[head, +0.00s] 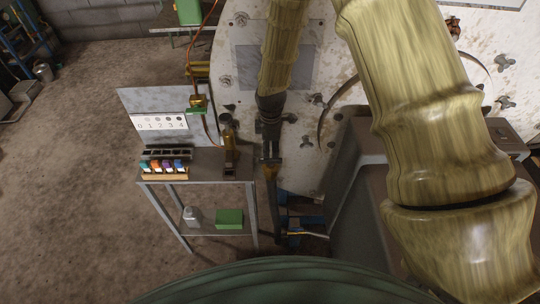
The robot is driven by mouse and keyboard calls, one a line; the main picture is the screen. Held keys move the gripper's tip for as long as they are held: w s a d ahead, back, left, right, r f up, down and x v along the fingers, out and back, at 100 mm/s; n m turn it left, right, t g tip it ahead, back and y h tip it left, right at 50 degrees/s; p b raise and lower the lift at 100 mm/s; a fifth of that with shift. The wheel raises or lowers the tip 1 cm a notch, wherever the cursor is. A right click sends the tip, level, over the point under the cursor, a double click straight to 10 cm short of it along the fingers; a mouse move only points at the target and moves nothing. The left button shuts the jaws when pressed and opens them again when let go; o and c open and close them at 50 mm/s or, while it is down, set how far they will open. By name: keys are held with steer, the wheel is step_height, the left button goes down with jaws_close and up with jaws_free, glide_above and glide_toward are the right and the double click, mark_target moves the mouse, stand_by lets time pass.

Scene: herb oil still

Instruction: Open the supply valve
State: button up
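My gripper (270,150) is dark and points down in front of the pale round still wall. Its fingers are small and seen edge-on, so I cannot tell whether they are open or shut. A brass fitting with a green lever (196,110), which looks like the supply valve, sits on a copper tube above the bench. It is to the left of and above my gripper, clearly apart from it. The lever looks about level; whether the valve is open cannot be told from this view.
A grey bench (210,170) holds a brass instrument (230,150), small coloured bottles (164,167) and a numbered panel (160,125). A green box (229,218) is on its lower shelf. The large round still wall (340,70) stands behind.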

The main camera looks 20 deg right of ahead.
mark_target(271, 161)
steer(key=shift+f+p, duration=0.9)
steer(key=shift+f, duration=1.75)
jaws_close()
